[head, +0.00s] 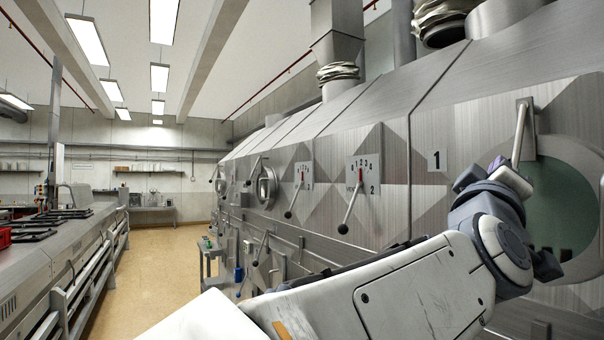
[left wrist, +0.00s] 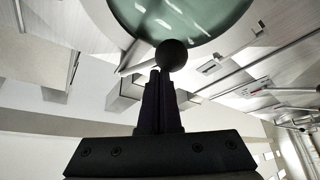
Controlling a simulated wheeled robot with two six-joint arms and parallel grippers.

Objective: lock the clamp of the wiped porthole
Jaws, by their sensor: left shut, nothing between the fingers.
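The porthole (head: 565,205) beside plate 1 is a round greenish glass in the metal hood wall, at the right edge of the head view. It also shows at the top of the left wrist view (left wrist: 205,12), with pale streaks that may be reflections. Its clamp lever (head: 520,135) hangs down from a bracket at the upper left of the rim. The lever's black ball knob (left wrist: 172,55) is just beyond my left fingertips in the wrist view; I cannot tell if they touch. My left gripper (left wrist: 157,76) is shut and empty. My forearm hides part of the porthole.
The number plate 1 (head: 437,160) is left of the porthole. Dials with long levers (head: 363,182) and smaller portholes (head: 266,187) line the hood further off. A long counter (head: 75,240) runs along the left.

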